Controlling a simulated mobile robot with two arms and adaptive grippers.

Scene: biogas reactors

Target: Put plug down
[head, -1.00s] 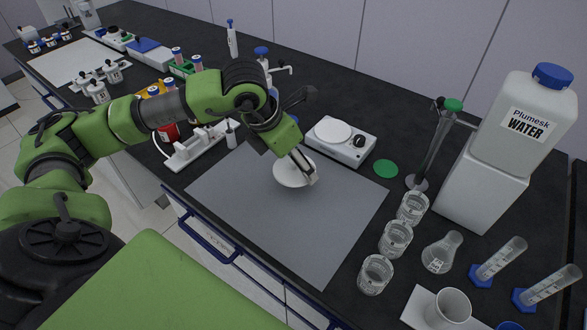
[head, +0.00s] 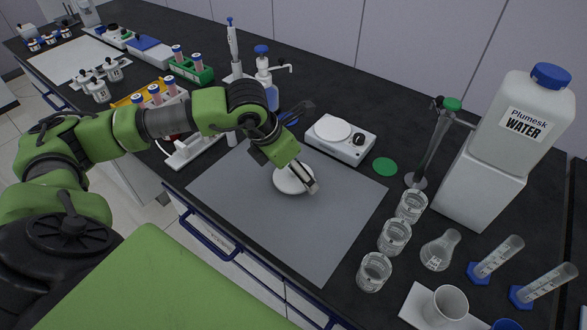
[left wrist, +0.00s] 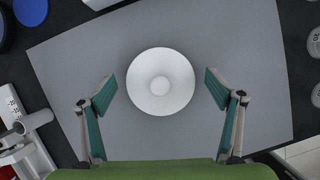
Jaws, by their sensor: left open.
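The white round piece that I take for the plug (head: 289,182) appears to lie on the grey mat (head: 300,232). In the left wrist view the plug (left wrist: 160,62) is a white disc with a smaller round centre. My left gripper (left wrist: 160,90) is open, with one finger on each side of the plug and a visible gap to each. In the head view my left gripper (head: 305,180) is just over the plug and hides part of it. My right gripper is not in view.
A white scale (head: 340,140) and a green disc (head: 385,167) stand behind the mat. Several glass beakers (head: 394,238) line its right side. A white rack with tubes (head: 190,150) stands to the left. The front of the mat is clear.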

